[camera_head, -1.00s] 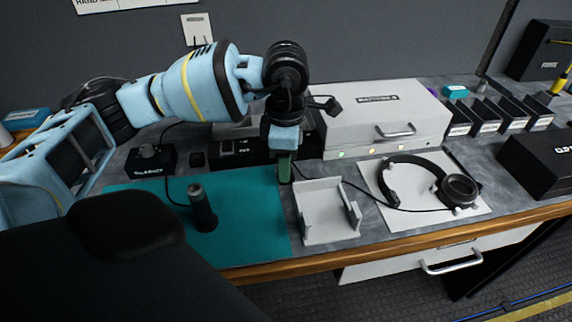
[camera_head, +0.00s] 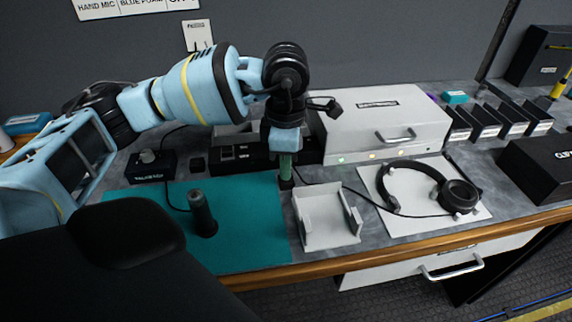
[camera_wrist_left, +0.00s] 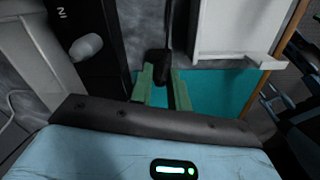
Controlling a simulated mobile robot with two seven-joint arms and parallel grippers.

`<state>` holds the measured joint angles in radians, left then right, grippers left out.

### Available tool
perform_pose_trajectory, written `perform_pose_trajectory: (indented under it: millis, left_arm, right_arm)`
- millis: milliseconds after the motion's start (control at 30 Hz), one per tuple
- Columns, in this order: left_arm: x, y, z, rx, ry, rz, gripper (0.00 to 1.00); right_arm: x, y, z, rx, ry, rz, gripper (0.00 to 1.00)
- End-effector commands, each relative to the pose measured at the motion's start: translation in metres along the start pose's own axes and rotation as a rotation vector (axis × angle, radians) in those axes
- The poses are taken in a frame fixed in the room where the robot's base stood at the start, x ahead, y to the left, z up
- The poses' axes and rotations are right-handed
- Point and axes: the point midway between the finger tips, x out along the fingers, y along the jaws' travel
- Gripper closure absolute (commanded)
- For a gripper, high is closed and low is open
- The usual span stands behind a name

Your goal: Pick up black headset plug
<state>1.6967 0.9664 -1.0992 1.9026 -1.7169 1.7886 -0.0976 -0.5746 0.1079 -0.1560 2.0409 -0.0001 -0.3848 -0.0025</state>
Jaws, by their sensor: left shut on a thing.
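The black headset plug (camera_head: 286,184) is at the right edge of the teal mat, just below my left gripper's green fingertips. My left gripper (camera_head: 286,170) points down and is shut on the plug. In the left wrist view the plug (camera_wrist_left: 160,66) shows at the green fingertips (camera_wrist_left: 162,86), with its dark cable running upward. The headset (camera_head: 424,186) lies on a white sheet to the right, and a thin black cable runs from it toward the plug. I cannot tell whether the plug touches the table. My right gripper is out of view.
A grey open-fronted holder (camera_head: 324,220) stands right of the plug. A black handheld piece (camera_head: 203,216) stands on the teal mat (camera_head: 250,235). Behind are a black panel box (camera_head: 235,158) and a white case (camera_head: 380,122). Small black bins (camera_head: 485,122) stand at the back right.

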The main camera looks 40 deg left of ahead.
Motion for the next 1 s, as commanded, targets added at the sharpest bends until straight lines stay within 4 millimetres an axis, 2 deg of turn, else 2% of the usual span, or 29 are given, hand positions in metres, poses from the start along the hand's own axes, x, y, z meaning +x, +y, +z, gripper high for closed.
perform_pose_trajectory:
  millis: [233,367,700,800,1000]
  left_arm:
    - [-0.029,-0.004,-0.001,0.003,0.0,0.0,1.0]
    - [-0.029,-0.029,-0.008,0.005,0.002,0.001,1.0]
    - [-0.037,-0.107,-0.026,0.006,0.001,0.001,1.0]
    - [-0.039,-0.126,-0.03,0.006,0.001,0.001,1.0]
    - [-0.042,-0.149,-0.035,0.003,0.001,0.0,1.0]
  right_arm:
    - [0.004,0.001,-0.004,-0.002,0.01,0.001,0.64]
    - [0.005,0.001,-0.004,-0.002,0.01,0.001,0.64]
    - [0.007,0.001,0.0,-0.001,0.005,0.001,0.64]
    - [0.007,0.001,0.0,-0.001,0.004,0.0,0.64]
    - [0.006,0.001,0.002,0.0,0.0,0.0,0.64]
